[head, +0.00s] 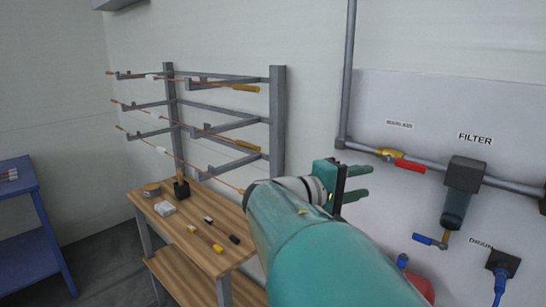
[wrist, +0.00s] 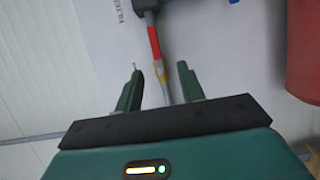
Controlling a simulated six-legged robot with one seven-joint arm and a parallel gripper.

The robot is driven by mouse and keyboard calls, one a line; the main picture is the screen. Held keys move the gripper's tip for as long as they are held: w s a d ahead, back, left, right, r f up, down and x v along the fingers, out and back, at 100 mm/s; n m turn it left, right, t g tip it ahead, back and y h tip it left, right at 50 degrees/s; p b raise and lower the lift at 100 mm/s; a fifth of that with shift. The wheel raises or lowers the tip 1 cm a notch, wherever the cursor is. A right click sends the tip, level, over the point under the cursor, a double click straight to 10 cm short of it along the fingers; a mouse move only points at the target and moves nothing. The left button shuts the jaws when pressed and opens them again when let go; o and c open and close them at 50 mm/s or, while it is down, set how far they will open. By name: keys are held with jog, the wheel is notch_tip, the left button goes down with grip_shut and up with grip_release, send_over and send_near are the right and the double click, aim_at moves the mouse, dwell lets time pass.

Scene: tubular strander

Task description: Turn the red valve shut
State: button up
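The red valve handle (head: 410,166) sits on a yellow valve body (head: 388,154) on the grey wall pipe, left of the filter. The handle points right, roughly along the pipe. My gripper (head: 367,181) is open and empty, to the left of and a little below the handle in the head view. In the wrist view the red handle (wrist: 154,42) shows beyond the fingertips. The yellow body (wrist: 162,76) shows between the two fingers of my gripper (wrist: 159,67). I see no contact, and the exact distance is hard to tell.
The filter (head: 464,176) hangs from the pipe right of the valve, with a blue-handled drain valve (head: 428,240) below. A vertical pipe (head: 348,75) rises at the left of the panel. A wooden table (head: 190,250) and a rod rack (head: 278,120) stand to the left.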

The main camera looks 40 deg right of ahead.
aim_at(410, 167)
jog(key=x, duration=0.9)
jog(key=r+x, duration=0.1)
jog(key=x, duration=0.4)
jog(key=shift+s+d, duration=0.1)
jog(key=shift+s, duration=0.05)
grip_shut()
